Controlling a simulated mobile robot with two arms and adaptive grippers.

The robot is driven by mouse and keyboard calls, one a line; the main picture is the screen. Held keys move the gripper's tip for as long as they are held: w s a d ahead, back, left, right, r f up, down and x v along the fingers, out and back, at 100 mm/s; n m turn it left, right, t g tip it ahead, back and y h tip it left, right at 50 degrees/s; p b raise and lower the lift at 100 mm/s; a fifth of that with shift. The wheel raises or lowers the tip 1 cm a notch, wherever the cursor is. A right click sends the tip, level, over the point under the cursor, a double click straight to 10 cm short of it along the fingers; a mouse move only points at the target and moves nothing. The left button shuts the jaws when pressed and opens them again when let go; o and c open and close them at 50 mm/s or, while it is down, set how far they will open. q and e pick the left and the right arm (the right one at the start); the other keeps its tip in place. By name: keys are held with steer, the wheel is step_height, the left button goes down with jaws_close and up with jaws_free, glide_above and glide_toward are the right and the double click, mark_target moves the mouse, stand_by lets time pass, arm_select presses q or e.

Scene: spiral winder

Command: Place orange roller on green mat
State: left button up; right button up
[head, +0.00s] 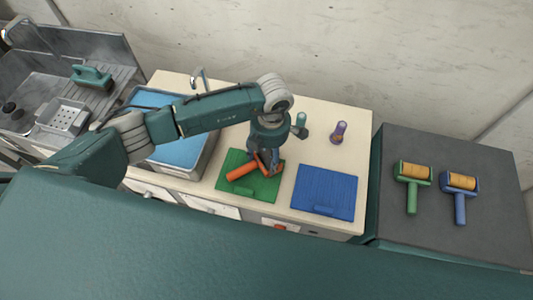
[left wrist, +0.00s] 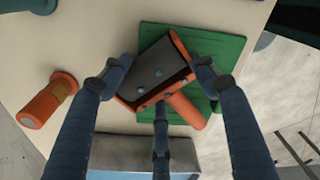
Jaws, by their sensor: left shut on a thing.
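The orange roller (head: 242,172) has an orange handle and frame with a dark grey drum, seen clearly in the left wrist view (left wrist: 155,72). My left gripper (head: 264,160) is shut on the roller's head, with its fingers around the frame in the left wrist view (left wrist: 160,75). The green mat (head: 262,190) lies on the counter directly below the roller, and it also shows in the left wrist view (left wrist: 228,50). The roller is over the mat; I cannot tell whether it touches. My right gripper is out of view.
A blue mat (head: 325,190) lies right of the green mat. A purple-and-orange object (head: 339,132) and a teal one (head: 299,125) stand behind. A blue-lined sink (head: 185,152) is on the left. Green (head: 412,185) and blue (head: 460,192) rollers lie on the dark table.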

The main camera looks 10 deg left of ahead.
arm_select(q)
steer(key=shift+f, duration=0.15)
steer(key=o, duration=1.3)
steer(key=shift+o, duration=0.2)
steer(key=shift+r, duration=0.2)
step_height(320, 180, up, 12)
steer(key=b, duration=0.3)
steer(key=shift+w+d, duration=0.2)
steer(key=shift+d, duration=0.15)
